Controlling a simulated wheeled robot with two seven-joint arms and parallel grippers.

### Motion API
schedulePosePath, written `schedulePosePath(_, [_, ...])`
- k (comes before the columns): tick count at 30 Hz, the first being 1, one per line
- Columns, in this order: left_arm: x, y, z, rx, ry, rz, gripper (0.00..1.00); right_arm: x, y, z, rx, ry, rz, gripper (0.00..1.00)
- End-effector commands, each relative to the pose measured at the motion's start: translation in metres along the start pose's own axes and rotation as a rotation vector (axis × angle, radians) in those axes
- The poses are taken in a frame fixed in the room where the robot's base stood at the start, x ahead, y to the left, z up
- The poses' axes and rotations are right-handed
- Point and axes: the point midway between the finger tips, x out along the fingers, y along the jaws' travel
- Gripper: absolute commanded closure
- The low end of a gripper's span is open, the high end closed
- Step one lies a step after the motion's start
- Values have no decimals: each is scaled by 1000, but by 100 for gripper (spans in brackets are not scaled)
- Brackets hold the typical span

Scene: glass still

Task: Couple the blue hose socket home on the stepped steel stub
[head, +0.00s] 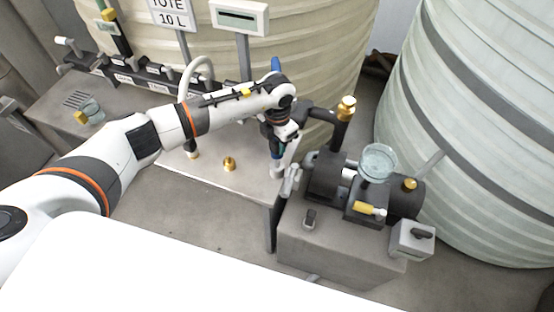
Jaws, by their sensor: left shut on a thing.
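My left arm reaches in from the left, and its gripper (281,143) points down over the right edge of the steel bench. It is shut on the blue hose socket (275,154), of which only a small blue part shows below the dark fingers. A pale steel piece, which may be the stepped stub (290,181), stands just below and to the right. The fingers and wrist hide much of this spot, so I cannot tell whether socket and stub touch. My right gripper is not in view.
A dark pump (328,178) on a grey plinth (330,245) stands right of the gripper, with a glass bowl (378,161) and a brass-topped pipe (345,108). A small brass fitting (229,164) sits on the bench (222,186). Large ribbed tanks stand behind.

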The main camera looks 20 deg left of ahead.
Motion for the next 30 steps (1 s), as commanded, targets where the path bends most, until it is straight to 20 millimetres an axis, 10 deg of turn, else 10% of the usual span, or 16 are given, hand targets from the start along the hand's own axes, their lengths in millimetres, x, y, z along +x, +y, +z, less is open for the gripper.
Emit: schedulePosePath(30, [29, 0, 0, -1, 0, 0, 97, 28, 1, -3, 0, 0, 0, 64])
